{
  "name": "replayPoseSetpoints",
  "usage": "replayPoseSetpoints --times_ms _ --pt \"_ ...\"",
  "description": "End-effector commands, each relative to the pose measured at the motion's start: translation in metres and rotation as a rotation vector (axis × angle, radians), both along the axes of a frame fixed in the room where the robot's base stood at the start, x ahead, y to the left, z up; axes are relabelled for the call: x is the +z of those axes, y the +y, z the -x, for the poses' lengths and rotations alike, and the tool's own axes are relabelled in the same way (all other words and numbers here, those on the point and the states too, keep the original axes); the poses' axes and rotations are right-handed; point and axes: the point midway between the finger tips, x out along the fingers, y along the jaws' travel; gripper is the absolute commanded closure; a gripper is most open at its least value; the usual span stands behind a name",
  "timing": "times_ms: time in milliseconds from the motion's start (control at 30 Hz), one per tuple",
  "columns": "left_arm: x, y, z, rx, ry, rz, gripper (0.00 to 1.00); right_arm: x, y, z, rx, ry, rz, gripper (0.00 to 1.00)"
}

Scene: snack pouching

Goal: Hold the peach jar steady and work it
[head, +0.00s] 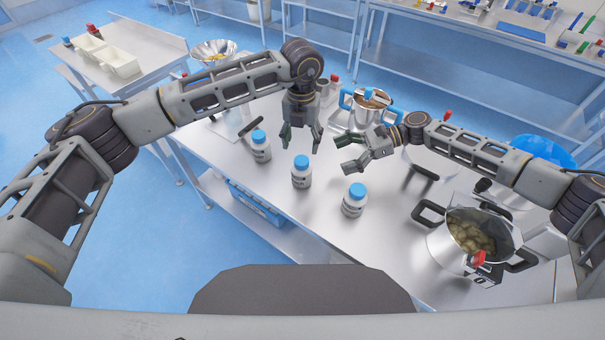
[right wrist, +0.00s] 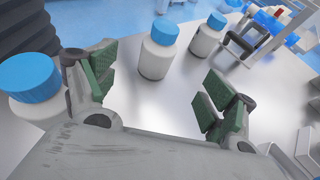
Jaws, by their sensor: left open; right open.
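Three white jars with blue lids stand upright on the steel table: a left jar (head: 260,149), a middle jar (head: 301,176) and a front right jar (head: 354,204). Their labels are too small to tell which is the peach jar. My left gripper (head: 301,141) points down, open and empty, just behind the middle jar in the head view. My right gripper (head: 346,154) is open and empty, pointing left, to the right of the middle jar. In the right wrist view one jar (right wrist: 158,52) shows beyond and between the open fingers; another jar (right wrist: 36,85) is outside them at left.
A steel pot (head: 440,245) with food in it stands at the table's right. A blue-handled pot (head: 370,103) stands behind my right gripper. A blue basket (head: 256,205) is on the shelf below the front edge. Bare table (head: 300,212) lies between the jars and that edge.

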Motion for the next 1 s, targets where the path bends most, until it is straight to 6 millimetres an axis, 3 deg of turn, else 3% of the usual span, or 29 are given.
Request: replayPoseSetpoints --times_ms 367,1000 --pt "0.000 0.000 0.000 0.000 0.001 0.002 0.39 -0.007 0.019 0.002 0.002 -0.001 -0.001 0.15" --pt "0.000 0.000 0.000 0.000 0.001 0.002 0.39 -0.036 0.089 0.010 0.003 -0.001 0.000 0.15"
